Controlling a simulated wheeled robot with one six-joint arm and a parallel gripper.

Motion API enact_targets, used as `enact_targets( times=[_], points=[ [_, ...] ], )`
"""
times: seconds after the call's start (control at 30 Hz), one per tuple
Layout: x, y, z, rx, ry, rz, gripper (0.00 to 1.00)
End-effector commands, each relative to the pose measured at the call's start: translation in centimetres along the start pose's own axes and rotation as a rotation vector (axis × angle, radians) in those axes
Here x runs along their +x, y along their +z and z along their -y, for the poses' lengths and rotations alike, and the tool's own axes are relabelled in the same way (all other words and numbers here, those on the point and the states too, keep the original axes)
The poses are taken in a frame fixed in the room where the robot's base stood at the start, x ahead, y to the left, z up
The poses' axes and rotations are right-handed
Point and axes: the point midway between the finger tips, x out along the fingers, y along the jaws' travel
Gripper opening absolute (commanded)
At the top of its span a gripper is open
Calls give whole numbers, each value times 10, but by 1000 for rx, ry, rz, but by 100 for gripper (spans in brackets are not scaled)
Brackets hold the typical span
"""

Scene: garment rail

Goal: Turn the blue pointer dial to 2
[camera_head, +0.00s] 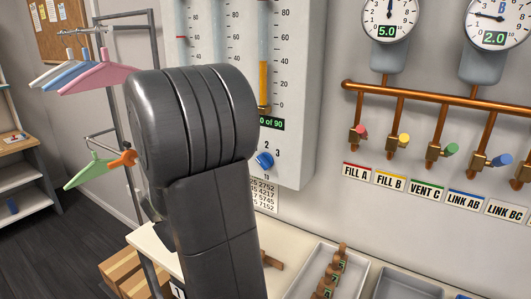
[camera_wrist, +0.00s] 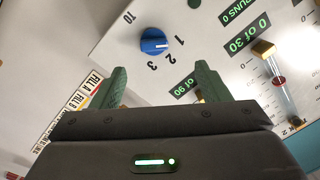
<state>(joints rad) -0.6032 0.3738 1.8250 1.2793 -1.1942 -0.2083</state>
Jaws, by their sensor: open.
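The blue pointer dial (camera_wrist: 153,41) is on the light panel in the wrist view, ahead of my gripper and apart from it. Its white mark points right, seemingly toward the 1; the 2 and 3 are printed further round below it. In the head view my arm hides the gripper.
Copper pipes (camera_head: 440,97) with coloured valves and gauges are on the wall at the right. A rail with hangers (camera_head: 100,75) stands at the left. A tray (camera_head: 310,265) with numbered pieces is below.

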Motion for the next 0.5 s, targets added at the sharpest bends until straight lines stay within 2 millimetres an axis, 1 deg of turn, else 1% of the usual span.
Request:
enact_targets(
  times=[0.13, 0.27, 0.37, 0.5],
  points=[
    [-7, -3, -2, 17, 61, -50, 69],
    [-4, -4, -3, 20, 75, -62, 69],
    [7, -5, -4, 19, 77, -63, 69],
    [32, -8, -6, 18, 78, -63, 69]
  ],
)
